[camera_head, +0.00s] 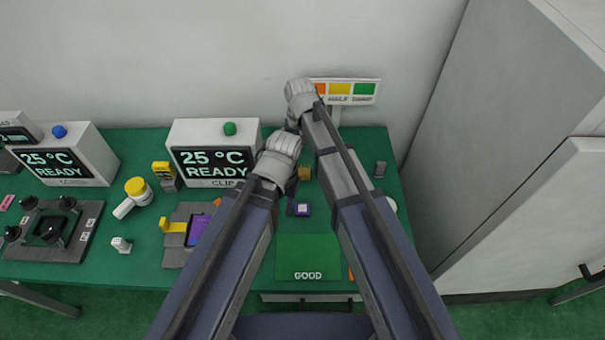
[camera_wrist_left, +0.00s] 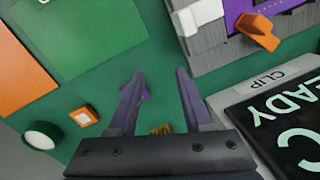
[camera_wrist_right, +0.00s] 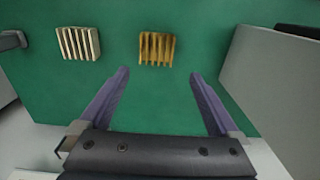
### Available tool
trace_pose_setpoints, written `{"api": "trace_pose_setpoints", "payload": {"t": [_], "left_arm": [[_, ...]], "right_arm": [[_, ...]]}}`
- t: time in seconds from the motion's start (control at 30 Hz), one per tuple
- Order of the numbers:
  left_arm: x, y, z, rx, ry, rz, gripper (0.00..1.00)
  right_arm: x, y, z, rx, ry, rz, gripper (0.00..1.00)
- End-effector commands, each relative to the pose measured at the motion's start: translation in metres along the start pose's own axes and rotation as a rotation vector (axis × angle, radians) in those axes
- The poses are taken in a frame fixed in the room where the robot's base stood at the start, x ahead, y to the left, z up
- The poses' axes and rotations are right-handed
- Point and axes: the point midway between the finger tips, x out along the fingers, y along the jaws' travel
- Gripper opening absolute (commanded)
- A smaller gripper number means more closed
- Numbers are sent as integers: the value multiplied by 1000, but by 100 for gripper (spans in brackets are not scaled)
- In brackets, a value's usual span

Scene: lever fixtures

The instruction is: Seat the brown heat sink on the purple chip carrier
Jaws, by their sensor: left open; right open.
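The brown heat sink (camera_wrist_right: 156,48), a small finned block, lies on the green table. In the right wrist view it is just beyond the fingertips of my right gripper (camera_wrist_right: 158,72), which is open and empty. It also shows in the head view (camera_head: 305,173), between my arms. The purple chip carrier (camera_head: 303,210), a small tile with a pale mark, lies nearer to me on the table. My left gripper (camera_wrist_left: 159,72) is open above the table; in its wrist view the carrier is partly hidden behind one finger.
A pale heat sink (camera_wrist_right: 78,43) lies beside the brown one. An orange tile (camera_wrist_left: 83,117) is near the purple carrier. The CLIP display box (camera_head: 214,152) stands left of my grippers, near a grey fixture (camera_head: 180,250). The green GOOD mat (camera_head: 308,256) is in front.

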Motion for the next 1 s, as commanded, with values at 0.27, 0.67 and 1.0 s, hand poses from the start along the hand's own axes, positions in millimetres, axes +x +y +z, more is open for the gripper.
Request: {"api": "trace_pose_setpoints", "payload": {"t": [0.27, 0.67, 1.0], "left_arm": [[34, 3, -2, 0, 0, 0, 50], [49, 5, -3, 0, 0, 0, 50], [49, 5, -3, 0, 0, 0, 50]], "right_arm": [[34, 7, 4, 1, 0, 0, 98], [49, 7, 3, 0, 0, 0, 98], [49, 7, 3, 0, 0, 0, 66]]}}
